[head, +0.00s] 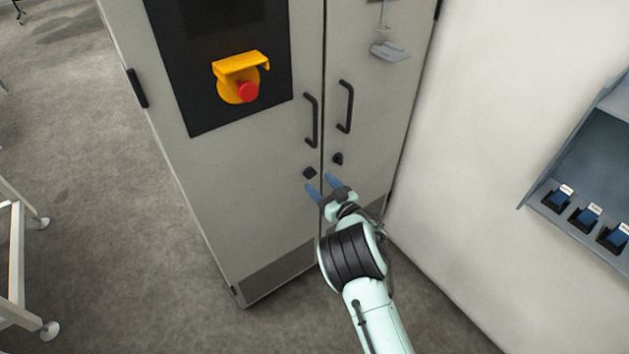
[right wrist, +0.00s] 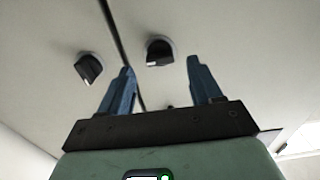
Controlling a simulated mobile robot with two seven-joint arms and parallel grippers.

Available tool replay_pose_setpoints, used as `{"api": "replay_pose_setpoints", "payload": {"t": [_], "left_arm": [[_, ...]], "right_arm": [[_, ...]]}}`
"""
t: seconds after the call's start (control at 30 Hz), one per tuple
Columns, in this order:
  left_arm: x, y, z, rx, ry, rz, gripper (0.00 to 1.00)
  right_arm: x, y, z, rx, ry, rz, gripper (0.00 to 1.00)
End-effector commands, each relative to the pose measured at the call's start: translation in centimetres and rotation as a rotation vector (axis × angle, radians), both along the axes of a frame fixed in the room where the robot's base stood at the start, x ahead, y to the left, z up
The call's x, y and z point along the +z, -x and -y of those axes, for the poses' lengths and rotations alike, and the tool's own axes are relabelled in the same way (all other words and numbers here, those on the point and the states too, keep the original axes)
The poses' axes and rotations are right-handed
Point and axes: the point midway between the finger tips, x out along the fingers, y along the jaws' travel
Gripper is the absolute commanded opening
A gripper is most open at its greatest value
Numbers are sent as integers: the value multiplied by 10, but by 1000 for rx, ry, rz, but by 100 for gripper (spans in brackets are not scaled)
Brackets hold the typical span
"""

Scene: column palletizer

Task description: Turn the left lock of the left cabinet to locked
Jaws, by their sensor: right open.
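The grey cabinet (head: 225,210) has two doors, each with a small black lock knob below its handle. No finger appears to touch either knob. My left gripper is out of view.
Black handles (head: 311,121) and (head: 346,106) stand out above the locks. A red emergency button (head: 247,91) under a yellow guard is on the dark panel. A pale wall (head: 465,130) closes off the right; grey floor (head: 100,190) is open at left.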

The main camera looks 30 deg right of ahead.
Motion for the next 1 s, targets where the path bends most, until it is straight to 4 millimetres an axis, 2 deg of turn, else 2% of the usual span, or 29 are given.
{"api": "replay_pose_setpoints", "payload": {"t": [0.1,0.23,0.57,0.6,0.77,1.0], "left_arm": [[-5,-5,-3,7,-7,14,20],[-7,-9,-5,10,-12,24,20],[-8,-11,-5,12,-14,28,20],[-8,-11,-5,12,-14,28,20],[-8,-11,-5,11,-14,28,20],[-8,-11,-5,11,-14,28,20]], "right_arm": [[-1,-18,-2,2,1,1,64],[-1,-30,-3,1,0,1,64],[0,-34,-3,-1,-1,0,64],[0,-34,-3,-1,-1,0,61],[0,-34,-3,0,-1,0,9],[0,-34,-3,-1,7,2,8]]}}
